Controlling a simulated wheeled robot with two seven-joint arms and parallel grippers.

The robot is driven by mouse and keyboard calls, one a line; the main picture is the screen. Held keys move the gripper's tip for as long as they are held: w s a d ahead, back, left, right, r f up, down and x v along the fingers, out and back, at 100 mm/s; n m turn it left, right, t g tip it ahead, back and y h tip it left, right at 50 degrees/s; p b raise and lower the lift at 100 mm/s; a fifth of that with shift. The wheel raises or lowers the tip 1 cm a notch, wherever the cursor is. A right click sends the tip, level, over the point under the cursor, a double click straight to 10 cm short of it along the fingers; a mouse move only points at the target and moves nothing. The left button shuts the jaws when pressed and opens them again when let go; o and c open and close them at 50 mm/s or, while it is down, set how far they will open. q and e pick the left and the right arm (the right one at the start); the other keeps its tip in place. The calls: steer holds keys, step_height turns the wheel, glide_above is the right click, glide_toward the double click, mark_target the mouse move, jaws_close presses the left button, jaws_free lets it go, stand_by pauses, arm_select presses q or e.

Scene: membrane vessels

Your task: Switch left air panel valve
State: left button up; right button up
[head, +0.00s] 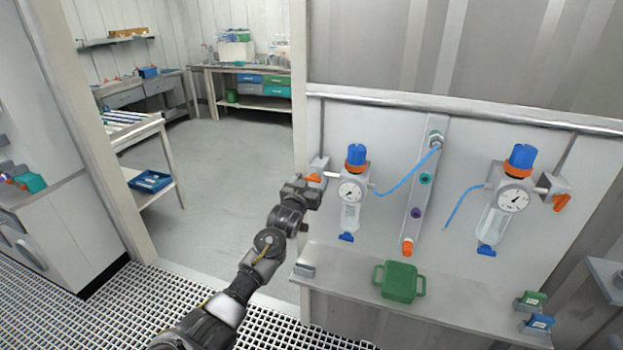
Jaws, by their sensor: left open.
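The left air panel valve has an orange handle (313,177) at the left edge of the wall panel, beside a regulator with a blue knob (356,154) and a round gauge (349,191). The handle points left, roughly level. My left gripper (311,186) is open, with its fingers just below and beside the handle. I cannot tell whether they touch it. The gripper hides part of the area under the valve. A second valve with an orange handle (561,202) sits at the right of the panel, its handle tilted downward. My right gripper is not in view.
A shelf (335,279) juts out below the panel and bears a green case (399,281). A sloping manifold strip (428,150) with a blue hose (407,177) stands between the regulators. An open doorway with grey floor (230,165) lies left of the panel.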

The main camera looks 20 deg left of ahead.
arm_select(q)
steer(key=shift+w, duration=0.55)
steer(key=shift+c, duration=0.4)
steer(key=c, duration=0.9)
